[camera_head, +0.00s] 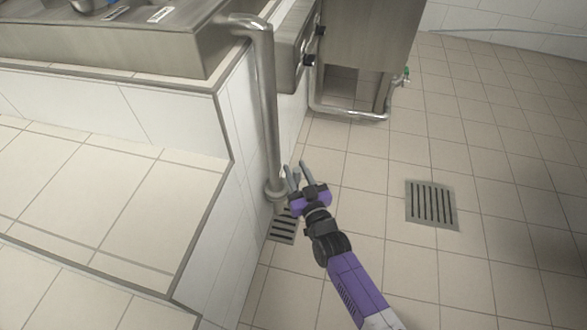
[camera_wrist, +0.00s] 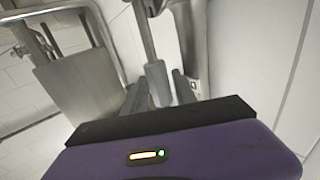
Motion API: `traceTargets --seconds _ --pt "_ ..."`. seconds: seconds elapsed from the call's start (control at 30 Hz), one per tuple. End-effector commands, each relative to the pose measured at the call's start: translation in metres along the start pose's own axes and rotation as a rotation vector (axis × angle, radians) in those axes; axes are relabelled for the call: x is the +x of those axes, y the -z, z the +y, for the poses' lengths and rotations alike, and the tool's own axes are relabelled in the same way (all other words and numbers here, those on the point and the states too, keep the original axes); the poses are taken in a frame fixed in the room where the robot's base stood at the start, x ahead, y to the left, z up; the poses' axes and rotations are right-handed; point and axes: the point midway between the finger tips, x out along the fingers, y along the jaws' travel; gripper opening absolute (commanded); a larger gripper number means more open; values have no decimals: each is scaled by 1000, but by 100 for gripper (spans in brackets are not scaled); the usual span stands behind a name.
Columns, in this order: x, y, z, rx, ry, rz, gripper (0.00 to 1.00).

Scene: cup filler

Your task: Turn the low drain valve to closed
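A steel drain pipe (camera_head: 266,110) runs down from the sink counter to a collar (camera_head: 275,192) near the floor. My gripper (camera_head: 297,172) is beside the pipe's lower end, its fingers pointing up and away. In the wrist view my gripper (camera_wrist: 158,92) has its fingers apart, with a grey lever-like piece (camera_wrist: 157,82) between them. It looks like the low drain valve's handle, and I cannot tell whether either finger touches it. The valve body is mostly hidden, and its open or closed position cannot be told.
A floor grate (camera_head: 284,228) lies under the pipe, and another grate (camera_head: 432,203) is in the floor to the right. A tiled wall (camera_head: 226,190) stands close on the left. A steel cabinet (camera_head: 365,50) with a green-handled tap (camera_head: 406,73) stands behind. The floor at right is clear.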

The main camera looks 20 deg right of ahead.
Motion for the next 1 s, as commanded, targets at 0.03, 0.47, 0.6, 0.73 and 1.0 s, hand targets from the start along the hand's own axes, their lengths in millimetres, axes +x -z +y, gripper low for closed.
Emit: traceTargets --seconds 0.03,0.47,0.6,0.73,1.0 --pt "7 -2 0 0 -1 2 33" --pt "21 0 0 0 0 -1 33" --pt "21 0 0 0 0 -1 14" --pt "21 0 0 0 0 -1 0" --pt "20 0 0 0 0 0 0"
